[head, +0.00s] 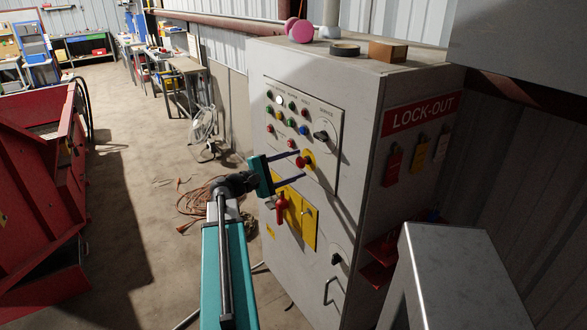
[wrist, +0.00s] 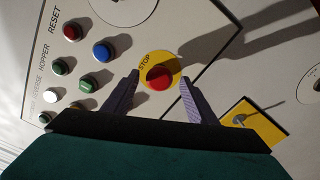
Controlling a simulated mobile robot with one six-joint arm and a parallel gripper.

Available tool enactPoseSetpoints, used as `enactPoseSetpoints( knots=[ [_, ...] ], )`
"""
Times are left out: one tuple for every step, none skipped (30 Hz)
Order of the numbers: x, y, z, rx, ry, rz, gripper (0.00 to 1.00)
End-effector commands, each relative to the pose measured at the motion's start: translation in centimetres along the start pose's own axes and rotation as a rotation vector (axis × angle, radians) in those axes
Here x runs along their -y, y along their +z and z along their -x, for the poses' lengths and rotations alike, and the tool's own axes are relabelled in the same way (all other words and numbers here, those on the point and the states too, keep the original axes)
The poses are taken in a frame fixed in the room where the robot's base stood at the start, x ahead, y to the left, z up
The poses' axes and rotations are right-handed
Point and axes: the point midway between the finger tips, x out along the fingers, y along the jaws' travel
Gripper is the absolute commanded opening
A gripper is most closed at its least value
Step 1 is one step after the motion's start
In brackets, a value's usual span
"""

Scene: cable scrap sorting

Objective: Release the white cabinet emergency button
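The white cabinet (head: 355,80) stands right of centre in the head view, with a control panel on its front. Its emergency button is a red mushroom head (head: 301,162) on a yellow disc. In the wrist view the red button (wrist: 160,77) sits on the yellow disc marked STOP (wrist: 147,64). My gripper (head: 299,164) is open in front of the panel. In the wrist view my gripper's two fingers (wrist: 160,80) lie one on each side of the button, with gaps to it. I cannot tell how near the fingertips are to the panel.
Coloured push buttons (wrist: 103,51) and a black rotary knob (head: 321,136) are near the stop button. A red handle (head: 281,207) on a yellow plate (head: 309,228) is below. Padlocks hang on the cabinet's right side. Cables (head: 197,200) lie on the floor. A red container (head: 40,190) stands left.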

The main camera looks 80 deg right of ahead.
Motion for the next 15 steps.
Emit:
enactPoseSetpoints(
  knots=[
    [0.0,0.0,0.0,0.0,0.0,0.0,0.52],
    [0.0,0.0,0.0,0.0,0.001,0.0,0.52],
    [0.0,0.0,0.0,0.0,0.001,0.0,0.52],
    [0.0,0.0,0.0,0.0,0.001,0.0,0.52],
    [0.0,0.0,0.1,0.0,0.001,0.0,0.52],
    [0.0,0.0,0.1,0.0,0.001,0.0,0.52],
    [0.0,0.0,0.2,0.0,0.001,0.0,0.52],
    [0.0,0.0,0.4,0.0,0.001,0.0,0.52],
    [0.0,0.0,0.6,-0.001,0.001,0.0,0.52],
    [0.0,0.0,0.8,-0.001,0.002,0.0,0.52],
    [0.0,-0.1,1.0,-0.002,0.002,0.0,0.52],
    [0.0,-0.1,1.4,-0.002,0.002,0.0,0.52],
    [0.0,-0.1,1.7,-0.002,0.002,0.0,0.52],
    [0.1,-0.1,2.0,-0.002,0.002,0.0,0.52],
    [0.1,0.0,2.5,-0.001,0.002,0.0,0.52]
  ],
)
